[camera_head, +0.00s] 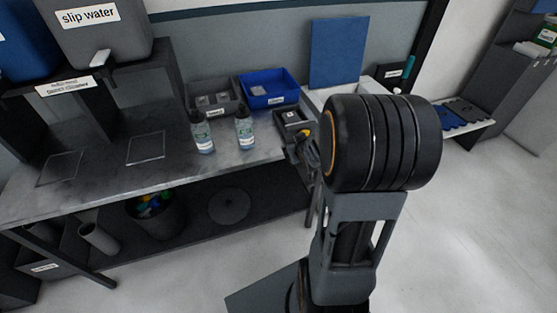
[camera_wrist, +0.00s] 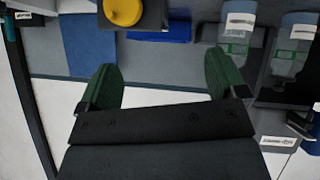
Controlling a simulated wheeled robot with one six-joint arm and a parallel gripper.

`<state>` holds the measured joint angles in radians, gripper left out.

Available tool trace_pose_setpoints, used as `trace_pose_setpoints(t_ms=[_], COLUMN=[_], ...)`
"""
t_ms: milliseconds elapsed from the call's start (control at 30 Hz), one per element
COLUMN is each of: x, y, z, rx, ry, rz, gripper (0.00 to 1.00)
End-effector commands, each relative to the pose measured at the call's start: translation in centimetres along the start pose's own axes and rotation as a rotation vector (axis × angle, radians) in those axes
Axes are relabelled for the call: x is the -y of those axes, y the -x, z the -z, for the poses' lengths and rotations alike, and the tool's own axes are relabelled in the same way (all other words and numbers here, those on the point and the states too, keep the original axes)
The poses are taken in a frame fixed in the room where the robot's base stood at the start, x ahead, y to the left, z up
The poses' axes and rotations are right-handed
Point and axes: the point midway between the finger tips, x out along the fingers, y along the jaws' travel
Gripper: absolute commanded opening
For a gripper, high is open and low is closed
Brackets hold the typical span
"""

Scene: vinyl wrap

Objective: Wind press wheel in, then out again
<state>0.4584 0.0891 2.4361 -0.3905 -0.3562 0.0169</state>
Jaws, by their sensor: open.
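In the wrist view, a round yellow knob (camera_wrist: 123,11) sits on a dark grey block (camera_wrist: 152,18) at the top edge, partly cut off. I cannot tell whether this is the press wheel. My gripper (camera_wrist: 160,70) is open, with its two green-padded fingers wide apart and nothing between them. The knob appears beyond the fingertips, apart from them. In the head view, a dark device (camera_head: 291,118) stands at the bench's right end. My large black arm joint hides much of that area, and the gripper is mostly hidden there.
Two labelled bottles (camera_head: 202,134) (camera_head: 244,131) stand on the grey bench (camera_head: 100,182), left of the device. A grey bin (camera_head: 213,84) and a blue bin (camera_head: 270,102) are behind them. A blue panel (camera_head: 338,52) stands at the back. The floor (camera_head: 470,215) at right is clear.

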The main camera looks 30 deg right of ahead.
Motion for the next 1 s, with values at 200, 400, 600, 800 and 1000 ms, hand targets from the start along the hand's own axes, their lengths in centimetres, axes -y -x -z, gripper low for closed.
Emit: trace_pose_setpoints(t_ms=[200,400,600,800,1000], x=[2.7,4.9,6.8,8.0,8.6], y=[3.7,7.0,9.9,11.9,13.0], z=[1.4,1.6,1.5,1.2,1.0], rx=[0.125,0.232,0.317,0.374,0.403], ry=[-0.003,-0.014,-0.02,-0.023,-0.023], rz=[0.015,0.044,0.079,0.107,0.123], gripper=[0.91,0.91,0.91,0.91,0.91])
